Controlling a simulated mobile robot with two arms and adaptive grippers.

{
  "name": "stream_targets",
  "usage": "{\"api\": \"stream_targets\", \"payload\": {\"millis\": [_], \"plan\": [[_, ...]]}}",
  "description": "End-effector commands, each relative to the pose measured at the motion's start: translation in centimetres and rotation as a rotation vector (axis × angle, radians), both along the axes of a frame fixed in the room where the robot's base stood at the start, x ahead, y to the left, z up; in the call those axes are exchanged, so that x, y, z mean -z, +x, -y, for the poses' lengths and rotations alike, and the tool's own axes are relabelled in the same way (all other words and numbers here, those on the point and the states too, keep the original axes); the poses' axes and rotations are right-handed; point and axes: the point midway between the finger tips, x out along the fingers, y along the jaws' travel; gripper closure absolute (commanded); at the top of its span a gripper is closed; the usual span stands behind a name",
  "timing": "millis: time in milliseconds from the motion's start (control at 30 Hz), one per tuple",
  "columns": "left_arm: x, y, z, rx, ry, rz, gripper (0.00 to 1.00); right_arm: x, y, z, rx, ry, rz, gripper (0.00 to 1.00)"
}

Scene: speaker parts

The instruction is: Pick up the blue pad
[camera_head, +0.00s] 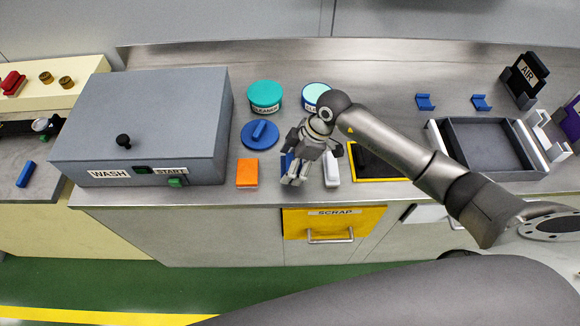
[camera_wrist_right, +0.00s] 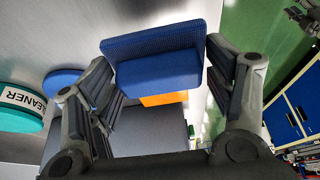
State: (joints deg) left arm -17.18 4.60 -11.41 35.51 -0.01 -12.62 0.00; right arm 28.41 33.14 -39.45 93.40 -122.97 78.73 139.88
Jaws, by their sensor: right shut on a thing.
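The blue pad (camera_wrist_right: 158,72) is a block with a textured blue top layer, seen large between the fingers in the right wrist view. My right gripper (camera_wrist_right: 163,62) has a finger on each side of it and is shut on it. In the head view my right gripper (camera_head: 292,178) points down over the front of the steel counter, and only a bit of the blue pad (camera_head: 285,162) shows beside the fingers. Whether it touches the counter is hidden. My left gripper is not in view.
An orange pad (camera_head: 247,173) lies to the left and a white pad (camera_head: 331,168) close to the right. Behind are a blue round lid with a handle (camera_head: 259,134) and a teal cleaner tub (camera_head: 265,96). A grey wash box (camera_head: 145,125) stands left; a dark tray (camera_head: 490,172) stands right.

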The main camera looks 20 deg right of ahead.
Motion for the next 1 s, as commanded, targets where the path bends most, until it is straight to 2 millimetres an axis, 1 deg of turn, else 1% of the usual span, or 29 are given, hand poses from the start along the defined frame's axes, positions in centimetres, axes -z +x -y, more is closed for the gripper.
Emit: {"api": "stream_targets", "payload": {"millis": [100,233,400,600,800,1000], "plan": [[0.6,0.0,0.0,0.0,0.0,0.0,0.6,-2.2,-1.8,0.0,-0.003,-0.001,0.007,0.49],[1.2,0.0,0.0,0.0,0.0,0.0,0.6,-4.5,-4.0,0.0,-0.003,-0.002,0.005,0.49],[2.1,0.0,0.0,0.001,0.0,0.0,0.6,-5.8,-7.5,-0.1,-0.003,-0.001,0.003,0.49],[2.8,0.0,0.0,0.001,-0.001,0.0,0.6,-7.2,-10.5,-0.2,-0.002,-0.001,0.004,0.49],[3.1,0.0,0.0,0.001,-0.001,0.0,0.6,-8.1,-12.1,-0.2,0.0,0.0,0.001,0.49],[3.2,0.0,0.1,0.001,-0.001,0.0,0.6,-8.3,-12.6,-0.2,0.0,0.001,0.001,0.49]]}}
